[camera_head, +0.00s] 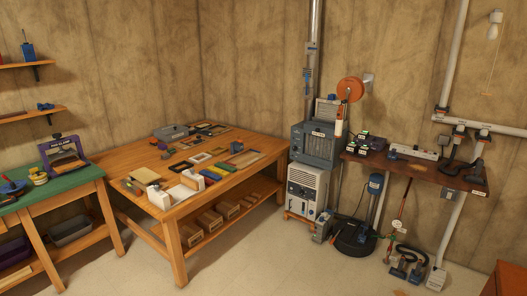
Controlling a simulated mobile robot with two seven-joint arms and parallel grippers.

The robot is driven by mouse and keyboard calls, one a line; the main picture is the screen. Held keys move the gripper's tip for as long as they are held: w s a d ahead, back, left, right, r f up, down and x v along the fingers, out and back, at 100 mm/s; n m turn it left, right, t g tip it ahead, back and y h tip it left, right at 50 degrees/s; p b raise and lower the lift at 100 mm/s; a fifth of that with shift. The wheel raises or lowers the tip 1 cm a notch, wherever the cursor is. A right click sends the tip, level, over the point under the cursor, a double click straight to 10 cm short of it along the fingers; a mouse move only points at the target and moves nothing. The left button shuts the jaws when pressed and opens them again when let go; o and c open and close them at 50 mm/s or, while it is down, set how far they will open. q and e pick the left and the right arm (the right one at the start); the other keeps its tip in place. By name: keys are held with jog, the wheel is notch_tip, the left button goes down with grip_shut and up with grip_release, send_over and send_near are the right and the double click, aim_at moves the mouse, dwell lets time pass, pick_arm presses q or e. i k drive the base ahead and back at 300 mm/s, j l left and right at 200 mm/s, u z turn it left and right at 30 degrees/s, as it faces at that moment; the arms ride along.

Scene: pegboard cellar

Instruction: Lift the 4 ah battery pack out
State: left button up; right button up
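Dark charger-like units with small green lights (362,139) stand at the left end of the brown wall shelf (418,171), on the right side of the head view. They may hold battery packs, but their labels are too small to read. I cannot tell which, if any, is the 4 Ah battery pack. Neither of my grippers is in the head view.
A wooden workbench (140,175) covered with tools stands mid-left. A green-topped bench (65,188) is at far left. Grey machines (308,187) and a dark round-based vacuum (356,238) stand by the shelf. Hoses and nozzles (408,262) lie below it. The front floor is clear.

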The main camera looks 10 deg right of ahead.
aim_at(363, 135)
jog(key=i+z, duration=0.15)
jog(key=i, duration=0.35)
jog(key=i+j+z, duration=0.2)
jog(key=i, duration=0.3)
jog(key=i+j+z, duration=0.15)
jog(key=i, duration=0.35)
jog(key=i+j+z, duration=0.45)
jog(key=i, duration=0.15)
jog(key=i+j+z, duration=0.5)
jog(key=i+j, duration=0.05)
